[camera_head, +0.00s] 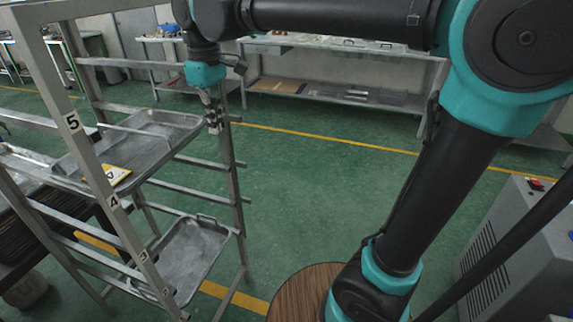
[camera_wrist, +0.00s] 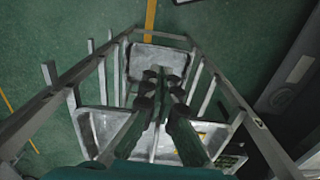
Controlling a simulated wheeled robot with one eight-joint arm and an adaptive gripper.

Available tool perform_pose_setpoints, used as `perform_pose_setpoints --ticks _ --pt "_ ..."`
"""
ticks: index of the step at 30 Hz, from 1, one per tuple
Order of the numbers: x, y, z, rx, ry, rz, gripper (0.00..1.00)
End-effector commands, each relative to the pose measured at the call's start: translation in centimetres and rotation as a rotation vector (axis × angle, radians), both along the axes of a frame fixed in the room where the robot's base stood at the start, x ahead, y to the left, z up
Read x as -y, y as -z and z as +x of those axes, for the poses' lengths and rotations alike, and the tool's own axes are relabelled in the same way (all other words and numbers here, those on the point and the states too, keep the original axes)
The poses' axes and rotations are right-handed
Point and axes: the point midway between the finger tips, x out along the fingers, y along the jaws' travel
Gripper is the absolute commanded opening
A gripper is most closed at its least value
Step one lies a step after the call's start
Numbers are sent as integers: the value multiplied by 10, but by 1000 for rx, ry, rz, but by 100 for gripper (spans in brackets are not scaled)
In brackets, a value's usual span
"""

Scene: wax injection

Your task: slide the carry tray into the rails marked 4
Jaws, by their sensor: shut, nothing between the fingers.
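The metal rack (camera_head: 90,165) stands at the left in the head view, with labels 5, 4 and 3 down its near post. A grey metal tray (camera_head: 150,150), likely the carry tray, lies in the rack at about the height of the label 4 (camera_head: 113,202). A yellow card shows at its near end. The tray also shows in the wrist view (camera_wrist: 92,125), partly hidden by my fingers. My gripper (camera_head: 213,124) points down beside the tray's far right end, shut and empty; its fingers show in the wrist view (camera_wrist: 160,78). I cannot tell whether it touches the tray.
A second tray (camera_head: 192,255) with handles sits lower in the rack and shows in the wrist view (camera_wrist: 155,62). A round wooden top (camera_head: 295,292) and a grey machine (camera_head: 515,250) stand at the right. Benches line the back. The green floor right of the rack is clear.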

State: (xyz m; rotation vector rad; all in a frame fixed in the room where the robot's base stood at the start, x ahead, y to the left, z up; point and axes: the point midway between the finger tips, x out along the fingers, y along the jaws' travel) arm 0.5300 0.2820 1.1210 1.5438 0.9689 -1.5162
Motion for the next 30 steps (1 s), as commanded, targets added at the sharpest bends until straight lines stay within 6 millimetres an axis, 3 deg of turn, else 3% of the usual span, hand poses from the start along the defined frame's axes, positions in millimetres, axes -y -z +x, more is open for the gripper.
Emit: perform_pose_setpoints --ticks 15,30 --pt "63 62 32 48 218 48 0" --pt "131 122 45 102 432 91 0"
